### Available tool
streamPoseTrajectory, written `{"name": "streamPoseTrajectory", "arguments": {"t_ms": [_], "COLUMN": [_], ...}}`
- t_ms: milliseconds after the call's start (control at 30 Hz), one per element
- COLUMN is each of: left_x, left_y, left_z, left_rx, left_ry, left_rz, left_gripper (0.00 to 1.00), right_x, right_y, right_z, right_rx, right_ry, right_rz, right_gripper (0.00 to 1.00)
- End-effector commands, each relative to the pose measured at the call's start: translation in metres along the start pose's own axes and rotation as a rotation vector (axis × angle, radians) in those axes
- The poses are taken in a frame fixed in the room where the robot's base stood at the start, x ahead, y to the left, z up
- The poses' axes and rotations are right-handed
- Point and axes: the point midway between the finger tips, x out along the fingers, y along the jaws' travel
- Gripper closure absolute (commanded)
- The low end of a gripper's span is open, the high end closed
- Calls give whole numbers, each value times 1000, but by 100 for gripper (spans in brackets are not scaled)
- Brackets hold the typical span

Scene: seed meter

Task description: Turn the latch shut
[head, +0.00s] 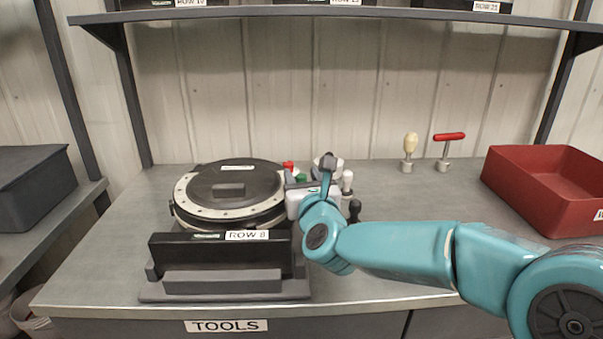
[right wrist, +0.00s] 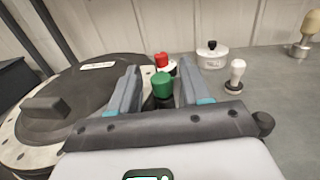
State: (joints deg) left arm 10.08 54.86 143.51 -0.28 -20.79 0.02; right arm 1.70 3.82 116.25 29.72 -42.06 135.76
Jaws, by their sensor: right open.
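The seed meter (head: 228,193) is a round unit with a dark lid and a pale, dotted rim, on the bench at left. At its right side are a green knob (right wrist: 162,84) on a dark stem and a red knob (right wrist: 161,60) on a pale base behind it. Which one is the latch is not clear. My right gripper (right wrist: 159,88) is open, its fingers to either side of the green knob in the right wrist view, with gaps visible. In the head view my right gripper (head: 297,187) partly hides this area. My left gripper is out of view.
A dark block labelled ROW 8 (head: 220,255) stands in front of the meter. A white-handled tool (right wrist: 235,74) and a pale round pot (right wrist: 209,55) are right of the knobs. Two tools stand farther right, near a red bin (head: 535,200). A shelf (head: 330,12) hangs above.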

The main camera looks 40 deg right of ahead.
Motion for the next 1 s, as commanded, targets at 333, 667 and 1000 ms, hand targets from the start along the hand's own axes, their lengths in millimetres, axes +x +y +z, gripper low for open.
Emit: {"name": "streamPoseTrajectory", "arguments": {"t_ms": [333,667,1000], "left_x": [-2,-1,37], "left_y": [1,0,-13], "left_z": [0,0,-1], "left_rx": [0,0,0], "left_ry": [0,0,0], "left_rz": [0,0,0], "left_gripper": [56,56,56], "right_x": [13,12,14], "right_y": [0,0,0], "right_z": [0,-1,-10], "right_rx": [-1,-1,7], "right_ry": [0,0,-3], "right_rz": [0,0,63], "right_gripper": [52,100,100]}}
